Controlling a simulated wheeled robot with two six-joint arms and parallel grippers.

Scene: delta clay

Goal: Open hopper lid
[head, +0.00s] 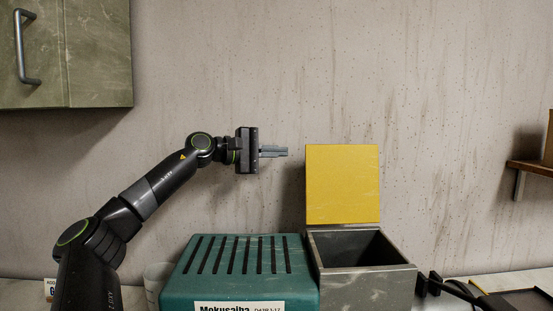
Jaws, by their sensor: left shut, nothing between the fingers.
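The hopper (367,288) is a grey, stone-like square box to the right of centre, with its dark inside showing from above. Its yellow lid (342,184) stands upright at the back edge, so the top of the hopper is open. My left gripper (286,151) is shut and empty. It points right, beside the upper left edge of the lid, with a small gap between them in the picture. My right gripper is not in view.
A teal slotted machine (240,268) with a white label stands directly left of the hopper. A green cabinet (98,52) hangs at upper left. Black cables (452,287) and a dark tray (520,301) lie at right.

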